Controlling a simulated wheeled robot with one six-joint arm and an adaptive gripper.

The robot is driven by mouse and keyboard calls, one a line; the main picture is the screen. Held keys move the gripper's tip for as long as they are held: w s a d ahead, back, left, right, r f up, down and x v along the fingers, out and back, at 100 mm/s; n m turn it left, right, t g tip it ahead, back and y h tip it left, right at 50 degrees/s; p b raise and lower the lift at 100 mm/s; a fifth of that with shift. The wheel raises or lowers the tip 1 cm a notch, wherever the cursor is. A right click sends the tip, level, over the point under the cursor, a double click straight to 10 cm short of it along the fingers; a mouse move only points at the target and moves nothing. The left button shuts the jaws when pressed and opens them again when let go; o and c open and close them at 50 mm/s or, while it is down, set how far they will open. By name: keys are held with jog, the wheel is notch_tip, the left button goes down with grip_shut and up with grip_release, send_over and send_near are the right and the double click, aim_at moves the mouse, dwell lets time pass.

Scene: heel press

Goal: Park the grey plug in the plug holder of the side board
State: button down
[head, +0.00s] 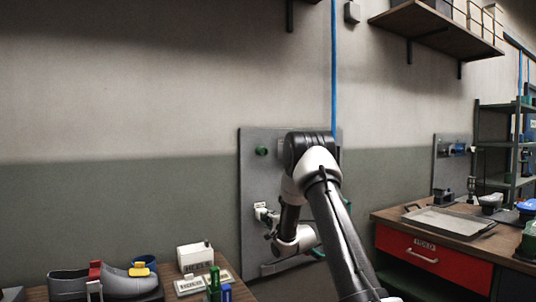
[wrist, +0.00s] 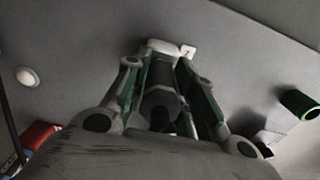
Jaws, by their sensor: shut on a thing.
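In the wrist view my gripper (wrist: 161,68) has its green-lined fingers closed on both sides of the grey plug (wrist: 160,103). The plug lies lengthwise between the fingers, in front of the grey side board (wrist: 90,35). A white part with a small marked tab (wrist: 167,47) sits just beyond the fingertips; it may belong to the plug holder. I cannot tell whether the plug touches it or is inside it. In the head view the side board (head: 255,172) hangs on the wall, partly hidden by my arm. My gripper (head: 268,221) is close to the board's lower left part.
A green peg (head: 262,152) sticks out at the board's upper left. A white round knob (wrist: 27,77) and a red part (wrist: 38,135) show at the left of the wrist view. A bench with a grey shoe (head: 85,282) and a white box (head: 195,257) stands at the lower left.

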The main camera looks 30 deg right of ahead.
jog(key=c, duration=1.1)
grip_release()
jog(key=shift+s, duration=0.1)
